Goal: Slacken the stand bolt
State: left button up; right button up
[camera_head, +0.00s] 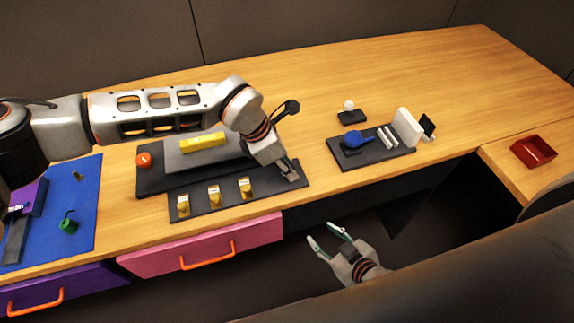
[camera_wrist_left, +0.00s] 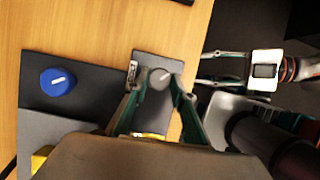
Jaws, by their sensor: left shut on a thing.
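My left gripper (camera_head: 290,173) reaches down at the right end of a dark panel (camera_head: 215,196). In the left wrist view its fingers close from both sides on a grey round bolt head (camera_wrist_left: 160,77) with a pale mark, on that panel's end (camera_wrist_left: 148,62). I take this to be the stand bolt; in the head view the gripper hides it. My right gripper (camera_head: 328,240) is open and empty in front of the table, low in the head view. It also shows in the left wrist view (camera_wrist_left: 200,68).
Several brass pieces (camera_head: 214,196) stand along the panel. Behind it is a board with an orange knob (camera_head: 143,160) and a yellow bar (camera_head: 203,142); a blue knob (camera_wrist_left: 58,82) shows in the wrist view. A blue mat (camera_head: 80,215) lies left, a red tray (camera_head: 533,151) right.

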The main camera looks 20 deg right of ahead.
pick_arm(q)
jog(key=n, duration=0.1)
jog(key=n+t+b, duration=0.1)
jog(key=n, duration=0.1)
jog(key=n+b, duration=0.1)
jog(key=n, duration=0.1)
jog(key=shift+s+f+t+y, duration=0.15)
jog(key=shift+s+t+y, duration=0.15)
jog(key=shift+t+y, duration=0.1)
jog(key=n+t+b, duration=0.1)
jog(key=n+b, duration=0.1)
jog(key=n, duration=0.1)
jog(key=shift+s+d+n+y, duration=0.1)
jog(key=shift+d+n+y, duration=0.05)
jog(key=shift+n+y, duration=0.2)
jog(key=n+y+b, duration=0.1)
jog(key=n, duration=0.1)
jog(key=shift+d+n+t, duration=0.1)
jog(key=shift+n+t, duration=0.2)
jog(key=shift+n, duration=0.55)
jog(key=n+y, duration=0.1)
jog(key=n, duration=0.1)
jog(key=n+y+b, duration=0.1)
jog(key=n, duration=0.1)
jog(key=shift+d+n+t, duration=0.15)
jog(key=shift+n+t, duration=0.15)
jog(key=shift+n+y+b, duration=0.25)
jog(key=shift+n+b, duration=0.05)
jog(key=shift+n, duration=0.2)
jog(key=shift+s, duration=0.1)
